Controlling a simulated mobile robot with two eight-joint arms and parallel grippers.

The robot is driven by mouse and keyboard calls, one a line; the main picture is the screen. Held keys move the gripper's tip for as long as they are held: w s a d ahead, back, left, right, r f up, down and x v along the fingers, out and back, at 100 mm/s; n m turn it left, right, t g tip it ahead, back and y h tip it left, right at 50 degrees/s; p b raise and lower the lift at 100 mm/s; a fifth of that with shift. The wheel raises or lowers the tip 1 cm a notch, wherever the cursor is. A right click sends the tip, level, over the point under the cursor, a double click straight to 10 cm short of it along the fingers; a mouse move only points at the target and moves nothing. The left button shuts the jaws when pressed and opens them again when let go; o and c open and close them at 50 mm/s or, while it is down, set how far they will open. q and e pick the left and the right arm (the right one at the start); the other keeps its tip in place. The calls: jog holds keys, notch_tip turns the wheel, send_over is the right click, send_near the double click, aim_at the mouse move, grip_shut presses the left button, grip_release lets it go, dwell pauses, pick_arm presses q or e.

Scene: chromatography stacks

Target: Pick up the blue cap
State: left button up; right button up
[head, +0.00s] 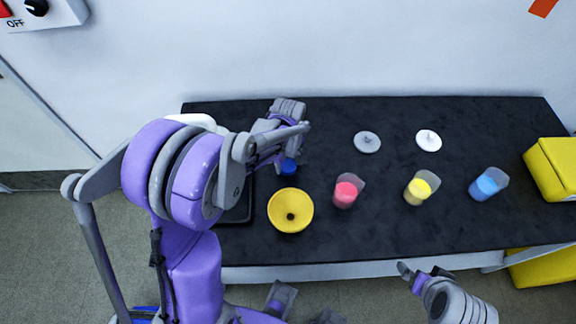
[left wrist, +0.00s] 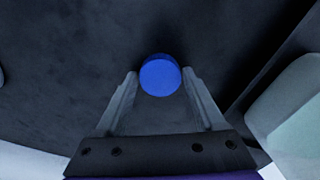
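The blue cap (head: 288,167) is on the black table top, just below my left gripper (head: 285,150) in the head view. In the left wrist view the round blue cap (left wrist: 160,75) lies between the tips of my left gripper (left wrist: 160,78). The two fingers are apart, one on each side of the cap, with narrow gaps showing. I cannot tell how high the fingertips are above the table. My right gripper (head: 422,273) is off the front edge of the table, away from the cap, and its finger opening is unclear.
A yellow funnel (head: 290,211) stands near the cap. Beakers with pink (head: 346,192), yellow (head: 418,190) and blue (head: 485,186) contents stand to the right. Grey (head: 367,142) and white (head: 428,140) discs lie behind them. A yellow bin (head: 553,166) is at the right end.

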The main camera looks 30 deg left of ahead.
pick_arm(q)
jog(key=c, duration=0.9)
